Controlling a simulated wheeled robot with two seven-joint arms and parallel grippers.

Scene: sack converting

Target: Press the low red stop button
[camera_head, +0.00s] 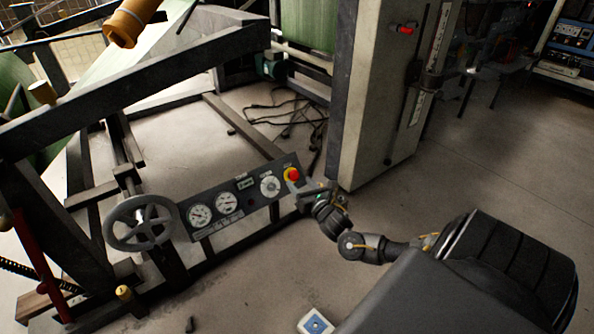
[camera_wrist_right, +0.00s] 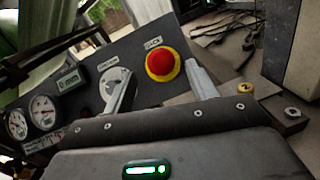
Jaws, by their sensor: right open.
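The low red stop button (camera_head: 292,174) has a yellow collar and sits at the right end of a dark, tilted control panel (camera_head: 254,199). In the right wrist view the red button (camera_wrist_right: 160,61) shows between and beyond my fingers, unobstructed. My right gripper (camera_head: 298,190) is just to the right of the button, at the panel's end. In the wrist view the right gripper's fingers (camera_wrist_right: 163,82) are apart with nothing between them. I cannot tell whether a finger touches the panel. My left gripper is not in view.
The panel carries gauges (camera_head: 200,215), a dial (camera_head: 270,186) and a counter. A grey handwheel (camera_head: 141,223) stands at its left. Another red button (camera_head: 406,30) is high on the pale cabinet (camera_head: 352,110). Cables (camera_head: 285,112) lie on the floor behind.

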